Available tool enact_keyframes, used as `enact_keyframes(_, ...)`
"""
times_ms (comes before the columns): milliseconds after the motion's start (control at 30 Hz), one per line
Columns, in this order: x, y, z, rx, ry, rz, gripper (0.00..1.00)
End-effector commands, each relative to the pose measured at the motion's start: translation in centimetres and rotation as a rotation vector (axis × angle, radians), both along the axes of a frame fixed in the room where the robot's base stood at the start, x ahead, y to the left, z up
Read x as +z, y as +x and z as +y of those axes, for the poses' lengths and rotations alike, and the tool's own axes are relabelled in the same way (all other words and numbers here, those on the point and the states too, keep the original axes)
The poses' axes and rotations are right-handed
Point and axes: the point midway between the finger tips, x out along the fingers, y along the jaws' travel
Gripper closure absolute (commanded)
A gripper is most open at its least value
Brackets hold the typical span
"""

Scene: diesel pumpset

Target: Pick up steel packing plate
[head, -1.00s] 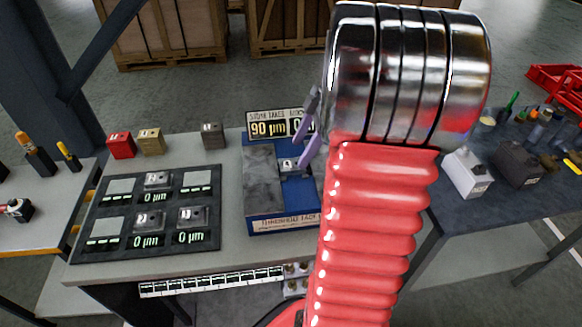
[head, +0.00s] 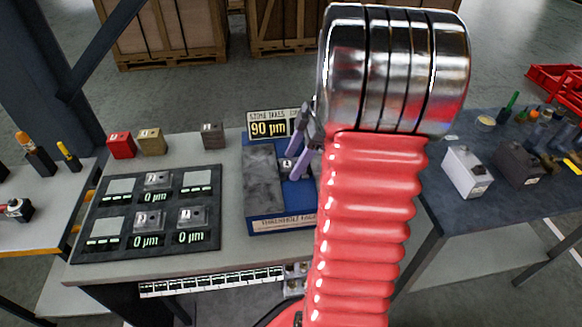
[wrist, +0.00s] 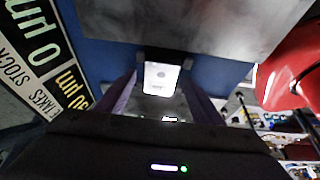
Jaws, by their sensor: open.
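A small grey metal plate with a marked pale top (head: 286,164) sits on the blue fixture (head: 285,222), beside a large grey block. My arm hides the right part of the fixture.
A large grey block (head: 264,180) stands close on the left of the plate. A sign reading 90 µm (head: 268,128) stands behind the fixture. A black panel (head: 122,242) with several plates and 0 µm displays lies left. Red, brass and dark blocks stand at the back.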

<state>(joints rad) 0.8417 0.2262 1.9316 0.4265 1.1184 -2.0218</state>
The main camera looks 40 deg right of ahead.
Motion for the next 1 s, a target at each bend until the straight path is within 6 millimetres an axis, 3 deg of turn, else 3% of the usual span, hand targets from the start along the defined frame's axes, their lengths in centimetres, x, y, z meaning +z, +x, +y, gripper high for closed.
enact_keyframes(900,0.08,0.03,-0.05,-0.001,-0.001,-0.002,1.00)
enact_keyframes(1000,0.07,0.02,-0.05,-0.001,-0.001,-0.002,1.00)
